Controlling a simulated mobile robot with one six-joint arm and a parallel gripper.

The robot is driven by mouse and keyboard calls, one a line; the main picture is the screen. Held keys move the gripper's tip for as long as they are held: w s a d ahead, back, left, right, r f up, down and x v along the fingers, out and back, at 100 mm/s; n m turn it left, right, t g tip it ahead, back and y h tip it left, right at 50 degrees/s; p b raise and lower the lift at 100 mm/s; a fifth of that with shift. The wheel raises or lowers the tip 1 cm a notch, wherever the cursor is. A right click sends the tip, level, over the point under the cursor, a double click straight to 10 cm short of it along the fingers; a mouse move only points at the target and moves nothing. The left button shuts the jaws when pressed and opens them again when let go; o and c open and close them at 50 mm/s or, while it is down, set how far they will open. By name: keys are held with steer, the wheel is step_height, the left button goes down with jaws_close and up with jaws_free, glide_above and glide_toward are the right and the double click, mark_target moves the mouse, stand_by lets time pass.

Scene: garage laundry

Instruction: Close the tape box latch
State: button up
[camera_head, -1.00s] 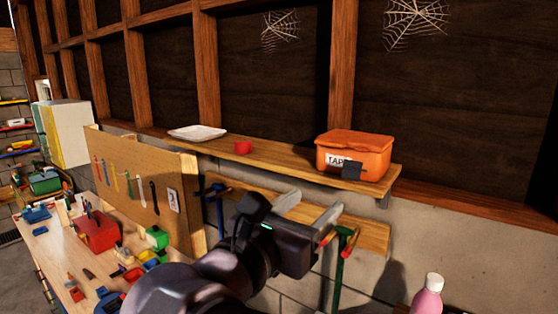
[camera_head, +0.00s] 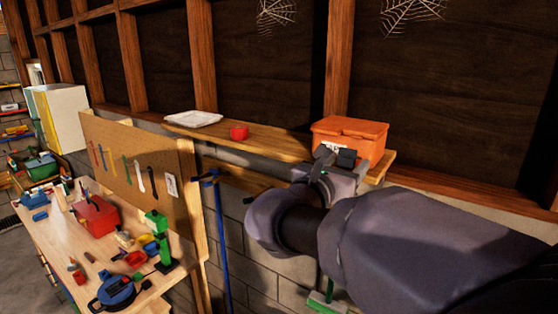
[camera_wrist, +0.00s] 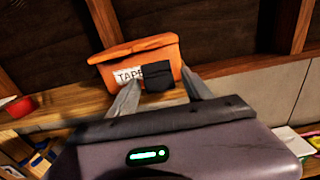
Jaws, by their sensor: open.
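The orange tape box (camera_head: 362,130) sits on the wall shelf, its lid down over the body. It also shows in the wrist view (camera_wrist: 112,60), with a white "TAPE" label on its front. The dark latch flap (camera_wrist: 158,77) is on the front, right of the label; in the head view (camera_head: 346,157) it is partly behind my gripper. My gripper (camera_wrist: 161,82) is open and empty, facing the box front, with the latch between its fingertips in the picture. I cannot tell whether a finger touches the latch, nor its exact angle.
A pegboard (camera_head: 130,165) and a cluttered workbench (camera_head: 65,235) stand at left. Tools hang below the shelf.

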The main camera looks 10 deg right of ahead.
jaws_close()
step_height(320, 180, up, 2)
steer(key=g+y+p, duration=0.1)
steer(key=p, duration=0.5)
steer(key=g+y+p, duration=0.1)
steer(key=p, duration=0.2)
steer(key=shift+w+r+g+y, duration=0.1)
steer(key=shift+r+g+y, duration=0.25)
steer(key=shift+g+y, duration=0.05)
steer(key=shift+w+d+r+g+y+p, duration=0.1)
steer(key=shift+d+g+y+p, duration=0.05)
steer(key=shift+g+y+p, duration=0.25)
steer(key=shift+w+d+r+g+y+p, duration=0.1)
steer(key=shift+g+y+p, duration=0.15)
steer(key=shift+g+y, duration=0.25)
steer(key=shift+w+d+r+g+y, duration=0.2)
steer(key=shift+r+g+y, duration=0.1)
steer(key=shift+g+y, duration=0.45)
steer(key=shift+w+d+r+g+y, duration=0.2)
steer(key=shift+r+g+y, duration=0.1)
steer(key=shift+g+y, duration=0.45)
jaws_free()
